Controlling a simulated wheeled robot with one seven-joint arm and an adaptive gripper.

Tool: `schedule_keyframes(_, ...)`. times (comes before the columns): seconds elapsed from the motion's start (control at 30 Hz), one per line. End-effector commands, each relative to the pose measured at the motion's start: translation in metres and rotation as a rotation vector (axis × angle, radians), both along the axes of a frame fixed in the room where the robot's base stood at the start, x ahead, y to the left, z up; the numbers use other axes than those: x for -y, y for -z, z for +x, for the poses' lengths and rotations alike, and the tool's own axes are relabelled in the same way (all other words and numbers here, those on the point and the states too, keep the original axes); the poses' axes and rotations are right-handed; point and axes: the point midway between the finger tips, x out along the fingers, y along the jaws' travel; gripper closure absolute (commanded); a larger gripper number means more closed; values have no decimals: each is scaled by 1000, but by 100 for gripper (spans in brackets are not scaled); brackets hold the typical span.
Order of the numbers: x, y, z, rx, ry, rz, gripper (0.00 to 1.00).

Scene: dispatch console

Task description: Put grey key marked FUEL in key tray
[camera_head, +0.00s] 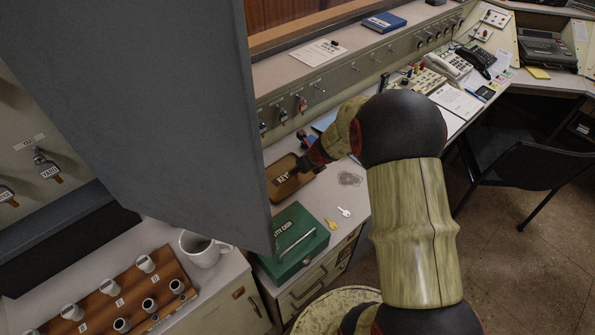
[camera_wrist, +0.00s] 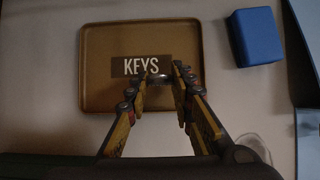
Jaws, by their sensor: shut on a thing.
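The key tray (camera_head: 272,188) is a shallow brown tray labelled KEYS on the counter, partly hidden by my arm in the head view. In the wrist view the tray (camera_wrist: 100,72) lies below my gripper (camera_wrist: 162,76), its bare floor showing. My gripper is shut on a small greyish thing (camera_wrist: 160,79) at its fingertips, seen over the KEYS label. It is probably the grey key, but it is too small and dark to read any FUEL mark. In the head view my gripper (camera_head: 308,152) is at the tray's far right side.
A grey panel (camera_head: 150,90) fills the upper left of the head view. A green cash box (camera_head: 290,250), a silver key (camera_head: 344,211) and a gold key (camera_head: 330,223) are nearer on the counter. A blue block (camera_wrist: 255,37) lies right of the tray. A white mug (camera_head: 203,252) stands lower left.

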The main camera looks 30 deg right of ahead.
Motion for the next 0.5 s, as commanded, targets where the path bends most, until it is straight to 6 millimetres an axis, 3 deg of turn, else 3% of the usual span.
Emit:
schedule_keyframes(0.2,0,4,0,-1,0,0,97)
schedule_keyframes(0.23,0,3,0,-1,0,0,75)
schedule_keyframes(0.5,0,2,0,0,1,1,60)
